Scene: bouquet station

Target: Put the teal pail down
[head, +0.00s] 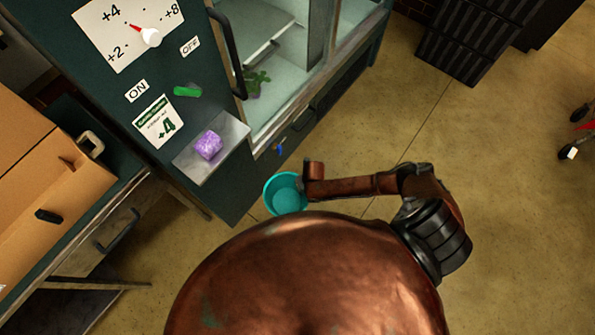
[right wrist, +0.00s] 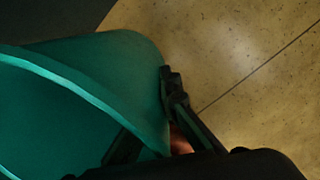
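The teal pail (head: 284,194) shows in the head view beside the lower corner of the green cabinet, with its open top facing up and nothing visible inside. My right gripper (head: 302,187) is at the pail's right rim, at the end of the copper-coloured arm. In the right wrist view the pail (right wrist: 105,60) fills the left side, and its wall runs between the dark fingers of the right gripper (right wrist: 150,122), which look closed on it. The pail's base is hidden, so I cannot tell whether it touches the floor. My left gripper is not in view.
The green cabinet (head: 232,190) has a small shelf (head: 230,137) with a purple block (head: 209,145). A cardboard box (head: 45,180) sits on a bench at the left. A black slatted unit (head: 470,45) stands at the back. Bare floor (head: 510,220) lies open at the right.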

